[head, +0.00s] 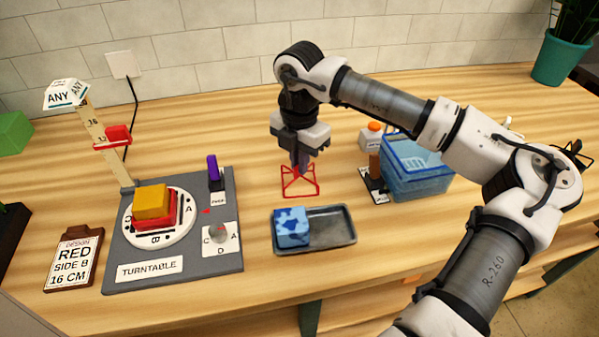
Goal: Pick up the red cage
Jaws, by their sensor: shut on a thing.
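The red cage (300,184) is a thin red wire frame in the middle of the table, just behind the dark tray. My gripper (300,163) points down over it, with its fingers at the top of the cage. The fingers are shut on the cage's top. The cage looks upright, and I cannot tell whether its base touches the table.
A dark tray (335,227) with a blue patterned block (291,227) lies in front. A turntable board (229,250) with yellow and red blocks and a height post stands left. A clear blue bin (418,180) stands right. A sign (74,258) reads RED SIDE B 16 CM.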

